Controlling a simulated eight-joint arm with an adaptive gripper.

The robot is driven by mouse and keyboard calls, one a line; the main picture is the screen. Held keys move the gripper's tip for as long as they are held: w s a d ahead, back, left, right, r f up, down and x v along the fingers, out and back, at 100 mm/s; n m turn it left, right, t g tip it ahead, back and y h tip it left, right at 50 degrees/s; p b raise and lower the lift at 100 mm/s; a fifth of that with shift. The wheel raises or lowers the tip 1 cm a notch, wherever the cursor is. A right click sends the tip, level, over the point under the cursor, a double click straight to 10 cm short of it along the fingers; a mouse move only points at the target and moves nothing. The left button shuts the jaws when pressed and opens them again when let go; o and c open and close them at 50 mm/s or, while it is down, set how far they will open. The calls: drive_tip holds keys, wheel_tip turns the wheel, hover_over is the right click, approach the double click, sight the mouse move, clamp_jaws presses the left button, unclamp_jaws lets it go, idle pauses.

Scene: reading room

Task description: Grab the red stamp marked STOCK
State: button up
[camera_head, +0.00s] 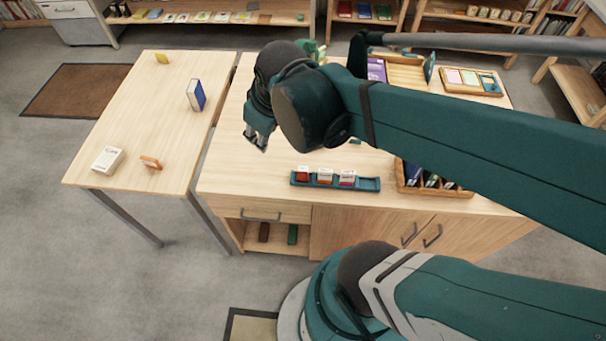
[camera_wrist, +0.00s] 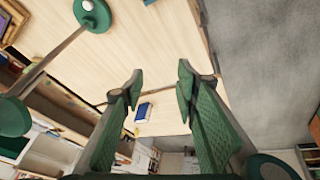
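A teal rack (camera_head: 367,184) stands near the front edge of the desk in the head view. It holds three stamps with white labels: a red one (camera_head: 303,174) at the left, an orange-brown one (camera_head: 325,176) in the middle, and a pinkish-red one (camera_head: 347,178) at the right. The labels are too small to read. My gripper (camera_head: 257,142) is above the desk's left part, left of and behind the rack. In the wrist view my gripper (camera_wrist: 160,80) has its two green fingers wide apart with nothing held. The stamps cannot be made out in the wrist view.
A wooden organiser (camera_head: 404,186) is right of the rack, partly under my arm. A side table (camera_head: 150,100) at left holds a blue book (camera_head: 196,95), a white box (camera_head: 108,160) and a small orange item (camera_head: 151,163). The desk left of the rack is clear.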

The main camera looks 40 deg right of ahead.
sight(302, 168)
drive_tip(key=s+d+f+n+g, duration=0.1)
drive_tip(key=d+f+n, duration=0.1)
drive_tip(key=d+f, duration=0.1)
drive_tip(key=s+d+f+n+g+b, duration=0.1)
drive_tip(key=d+f+g, duration=0.1)
drive_tip(key=f, duration=0.4)
drive_tip(key=s+d+f+n+g, duration=0.1)
drive_tip(key=d+f+n, duration=0.1)
drive_tip(key=d+f, duration=0.2)
drive_tip(key=shift+f+n, duration=0.3)
drive_tip(key=shift+s+d+f+g+y, duration=0.2)
drive_tip(key=shift+s+f+g+y, duration=0.15)
drive_tip(key=shift+f, duration=0.2)
drive_tip(key=shift+w, duration=0.1)
drive_tip(key=shift+b, duration=0.3)
drive_tip(key=shift+f+b, duration=0.3)
drive_tip(key=shift+f, duration=1)
drive_tip(key=shift+a+f+b, duration=0.1)
drive_tip(key=shift+f+b, duration=0.75)
drive_tip(key=shift+f, duration=1.75)
drive_tip(key=c, duration=0.9)
